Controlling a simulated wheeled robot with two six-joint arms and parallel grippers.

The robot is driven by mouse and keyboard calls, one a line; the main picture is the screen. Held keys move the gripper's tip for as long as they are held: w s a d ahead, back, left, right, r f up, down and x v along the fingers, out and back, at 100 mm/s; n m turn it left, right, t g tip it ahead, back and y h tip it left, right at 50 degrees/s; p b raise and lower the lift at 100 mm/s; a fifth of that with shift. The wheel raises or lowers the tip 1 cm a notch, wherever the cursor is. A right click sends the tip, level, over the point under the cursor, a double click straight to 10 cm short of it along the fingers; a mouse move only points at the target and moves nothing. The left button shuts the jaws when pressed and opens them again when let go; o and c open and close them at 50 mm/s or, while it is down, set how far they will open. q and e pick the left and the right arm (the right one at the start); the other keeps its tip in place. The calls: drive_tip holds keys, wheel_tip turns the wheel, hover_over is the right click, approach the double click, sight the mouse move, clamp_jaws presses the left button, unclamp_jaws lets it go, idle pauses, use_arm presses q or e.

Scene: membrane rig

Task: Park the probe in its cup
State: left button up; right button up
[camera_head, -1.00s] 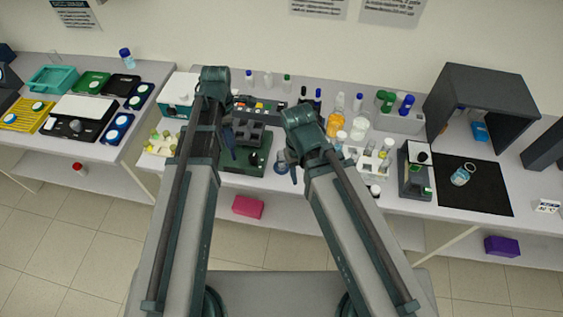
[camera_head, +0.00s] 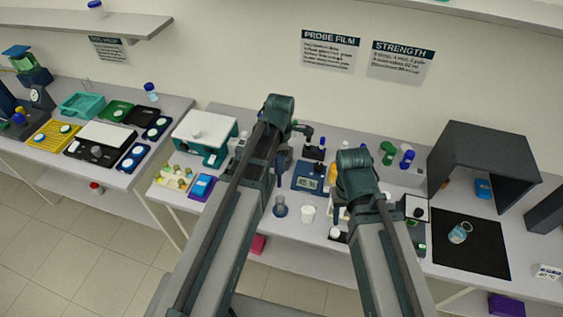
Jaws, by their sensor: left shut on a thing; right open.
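My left gripper (camera_head: 282,166) is over the middle of the bench, partly hidden by its own arm. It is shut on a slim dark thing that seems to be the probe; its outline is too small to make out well. A small grey-blue round holder (camera_head: 280,207), which may be the probe's cup, stands on the bench below and apart from the gripper. A white cup (camera_head: 307,213) stands just right of it. My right gripper (camera_head: 338,190) is open, mostly hidden beside its arm, over the bench further right.
A blue meter with a display (camera_head: 307,183) lies behind the cups. A dark open hood (camera_head: 483,150) and black mat (camera_head: 470,250) are at right.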

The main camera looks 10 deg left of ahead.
use_arm(q)
drive_tip(key=shift+d, duration=0.25)
drive_tip(key=shift+a+f+b, duration=0.15)
drive_tip(key=shift+f+b, duration=0.2)
drive_tip(key=shift+b, duration=0.05)
wheel_tip(320, 180, down, 2)
drive_tip(key=shift+b, duration=1)
drive_tip(key=shift+f, duration=0.1)
drive_tip(key=shift+f+b, duration=0.2)
drive_tip(key=shift+b, duration=0.15)
drive_tip(key=b, duration=1.3)
hover_over(280, 205)
drive_tip(key=w, duration=0.2)
wheel_tip(280, 205, down, 13)
drive_tip(key=shift+s+f, duration=0.1)
drive_tip(key=shift+f, duration=0.1)
drive_tip(key=o, duration=1.2)
